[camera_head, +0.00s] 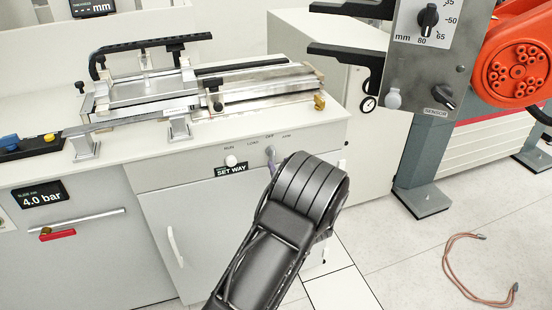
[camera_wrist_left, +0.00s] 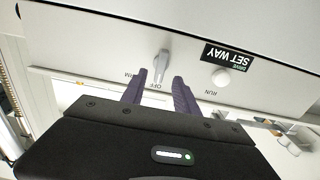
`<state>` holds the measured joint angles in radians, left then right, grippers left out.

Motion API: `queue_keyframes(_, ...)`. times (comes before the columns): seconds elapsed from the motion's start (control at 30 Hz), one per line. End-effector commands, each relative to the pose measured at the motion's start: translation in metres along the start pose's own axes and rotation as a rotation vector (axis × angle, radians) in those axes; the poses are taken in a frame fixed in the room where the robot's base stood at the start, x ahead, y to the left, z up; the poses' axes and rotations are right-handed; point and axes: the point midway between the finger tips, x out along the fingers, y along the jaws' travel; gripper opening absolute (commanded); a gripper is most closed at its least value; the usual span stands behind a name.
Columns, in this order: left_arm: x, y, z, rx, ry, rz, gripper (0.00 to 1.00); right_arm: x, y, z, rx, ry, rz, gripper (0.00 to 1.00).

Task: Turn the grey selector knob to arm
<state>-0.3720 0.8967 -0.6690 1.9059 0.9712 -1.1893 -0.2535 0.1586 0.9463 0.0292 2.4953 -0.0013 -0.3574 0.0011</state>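The grey selector knob (camera_head: 270,154) is on the front panel of the bench, near the OFF label, at the centre of the head view. In the left wrist view the knob (camera_wrist_left: 162,58) points toward OFF, with what looks like the ARM label to its left there. My left gripper (camera_wrist_left: 159,77) is open, its two dark fingers spread to either side of the knob's lower end; no contact can be made out. In the head view my own left arm link hides the fingers. My right gripper is not in view.
A white push button (camera_head: 231,160) above the SET WAY label (camera_head: 231,170) sits left of the knob. A metal fixture (camera_head: 150,90) stands on the bench top. At right are a grey dial panel (camera_head: 405,65) and an orange wheel (camera_head: 515,65). A cable (camera_head: 452,262) lies on the floor.

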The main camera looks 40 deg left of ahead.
Motion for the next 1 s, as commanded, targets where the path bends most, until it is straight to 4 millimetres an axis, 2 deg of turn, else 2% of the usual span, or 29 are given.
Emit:
queue_keyframes(0.1, 0.02, -0.001, -0.001, 0.001, 0.001, -0.003, 0.36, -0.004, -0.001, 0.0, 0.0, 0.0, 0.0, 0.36)
queue_keyframes(0.27, 0.037, -0.001, 0.0, 0.001, 0.0, -0.001, 0.36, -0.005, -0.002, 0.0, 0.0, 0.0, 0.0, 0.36)
queue_keyframes(0.6, 0.042, 0.0, 0.0, 0.001, -0.001, 0.0, 0.36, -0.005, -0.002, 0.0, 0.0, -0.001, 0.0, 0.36)
queue_keyframes(1.0, 0.041, 0.0, 0.0, 0.001, -0.001, 0.0, 0.04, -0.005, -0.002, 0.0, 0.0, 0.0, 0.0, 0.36)
